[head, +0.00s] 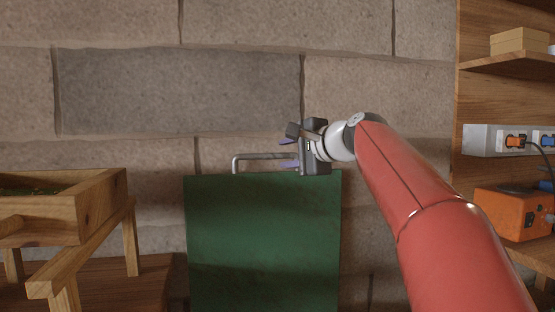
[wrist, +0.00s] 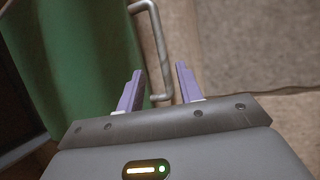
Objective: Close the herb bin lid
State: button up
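The herb bin lid (head: 262,240) is a dark green panel standing upright against the stone wall in the head view. It also fills the upper left of the wrist view (wrist: 75,60). A grey metal bar handle (head: 255,156) runs along its top edge and shows in the wrist view (wrist: 155,40). My gripper (head: 286,152) is at the right part of this handle. In the wrist view its two purple fingers (wrist: 159,69) stand apart, with the handle's end showing between them and gaps to each side. The bin's body is not visible.
A wooden tray (head: 100,205) with green herbs stands on a wooden frame at left. At right are wooden shelves (head: 510,65), a socket strip (head: 485,140) and an orange box (head: 500,213) with a cable. The stone wall (head: 240,30) is close behind the lid.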

aim_at(268, 156)
jog(key=p+x, duration=0.1)
jog(key=x, duration=0.6)
jog(key=shift+w+a, duration=0.2)
jog(key=shift+w, duration=0.15)
grip_shut()
